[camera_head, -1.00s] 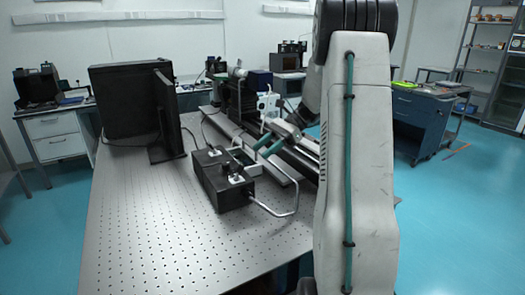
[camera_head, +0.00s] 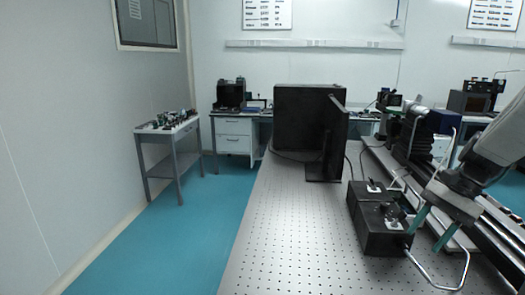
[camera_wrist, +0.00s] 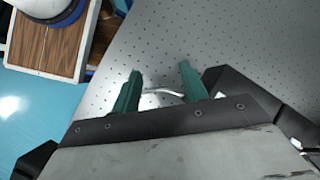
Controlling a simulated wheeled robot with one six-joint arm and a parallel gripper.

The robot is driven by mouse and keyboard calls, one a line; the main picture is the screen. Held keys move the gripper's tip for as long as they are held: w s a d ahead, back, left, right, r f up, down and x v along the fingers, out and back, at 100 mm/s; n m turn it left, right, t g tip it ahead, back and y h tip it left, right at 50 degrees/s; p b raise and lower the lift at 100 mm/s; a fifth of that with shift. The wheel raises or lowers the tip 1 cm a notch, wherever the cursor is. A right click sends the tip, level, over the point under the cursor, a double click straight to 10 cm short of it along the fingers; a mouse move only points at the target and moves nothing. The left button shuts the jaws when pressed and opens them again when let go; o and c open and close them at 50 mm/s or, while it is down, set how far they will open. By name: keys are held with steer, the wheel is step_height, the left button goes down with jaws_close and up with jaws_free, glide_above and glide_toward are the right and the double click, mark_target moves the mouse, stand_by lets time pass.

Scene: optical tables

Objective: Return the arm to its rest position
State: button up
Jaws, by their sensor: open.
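My gripper (camera_head: 431,226) is at the right in the head view, at the end of my grey arm (camera_head: 492,150). Its two teal fingers are apart and nothing shows between them. They point down near the right side of a black box (camera_head: 383,238) on the perforated table (camera_head: 285,240). In the wrist view the open fingers of my gripper (camera_wrist: 160,72) are over the table surface (camera_wrist: 225,40). A bent metal rod (camera_wrist: 163,92) shows beyond and between them. I cannot tell whether a finger touches anything.
Black rails (camera_head: 495,225) with optical gear run along the right. A small side table (camera_head: 170,140) with parts stands by the left wall. The front left tabletop and the blue floor (camera_head: 165,245) are clear.

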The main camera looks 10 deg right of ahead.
steer(key=s+a+r+n+t+h, duration=0.1)
steer(key=s+a+r+n+h, duration=0.1)
steer(key=s+a+n, duration=0.4)
steer(key=s+a+r+n+t+h, duration=0.1)
steer(key=s+a+r+n+h, duration=0.2)
steer(key=s+a+n, duration=0.3)
steer(key=s+a+h, duration=0.1)
steer(key=s+a, duration=0.1)
steer(key=a, duration=0.2)
steer(key=shift+s+a+h, duration=0.25)
steer(key=shift+a+h, duration=0.15)
stand_by(0.8)
